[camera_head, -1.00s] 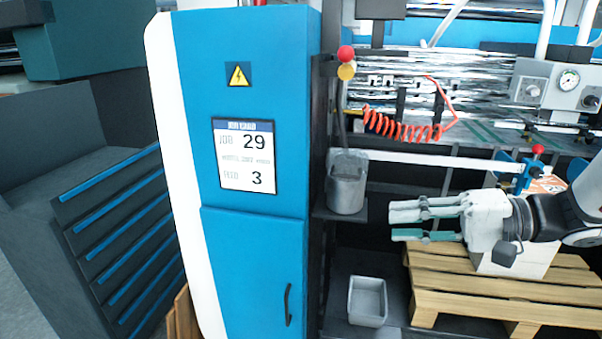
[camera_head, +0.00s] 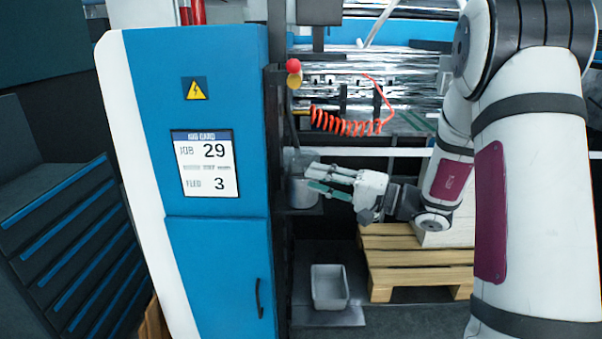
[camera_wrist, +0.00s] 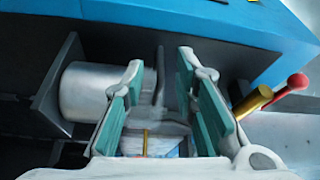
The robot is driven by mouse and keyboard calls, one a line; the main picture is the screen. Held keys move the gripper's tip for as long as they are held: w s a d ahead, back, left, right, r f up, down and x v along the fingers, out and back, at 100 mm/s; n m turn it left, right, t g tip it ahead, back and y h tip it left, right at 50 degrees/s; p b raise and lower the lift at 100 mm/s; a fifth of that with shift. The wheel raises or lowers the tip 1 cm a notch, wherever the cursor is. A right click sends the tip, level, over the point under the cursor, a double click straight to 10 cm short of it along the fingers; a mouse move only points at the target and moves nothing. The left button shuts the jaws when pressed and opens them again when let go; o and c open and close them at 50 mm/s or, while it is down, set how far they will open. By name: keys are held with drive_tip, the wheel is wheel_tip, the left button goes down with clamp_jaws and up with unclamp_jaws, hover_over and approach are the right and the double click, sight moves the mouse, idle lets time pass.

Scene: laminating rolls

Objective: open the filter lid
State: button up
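The filter is a grey metal canister (camera_head: 302,190) standing on a bracket beside the blue cabinet. In the wrist view the canister (camera_wrist: 88,92) lies sideways at the left, and its lid end is partly hidden behind the left finger. My gripper (camera_head: 312,180) reaches in from the right, with its fingertips in front of the canister. In the wrist view my gripper (camera_wrist: 160,62) is open, with green pads apart. A dark upright bar shows between or behind the fingers; I cannot tell whether it belongs to the lid, and no grip on it shows.
An orange coiled hose (camera_head: 345,122) hangs behind. The blue cabinet (camera_head: 215,245) stands close at left. Below are a grey tray (camera_head: 330,305) and a wooden pallet (camera_head: 420,280).

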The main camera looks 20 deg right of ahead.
sight(301, 175)
drive_tip(key=shift+p+x, duration=0.3)
drive_tip(key=shift+x, duration=2.05)
clamp_jaws()
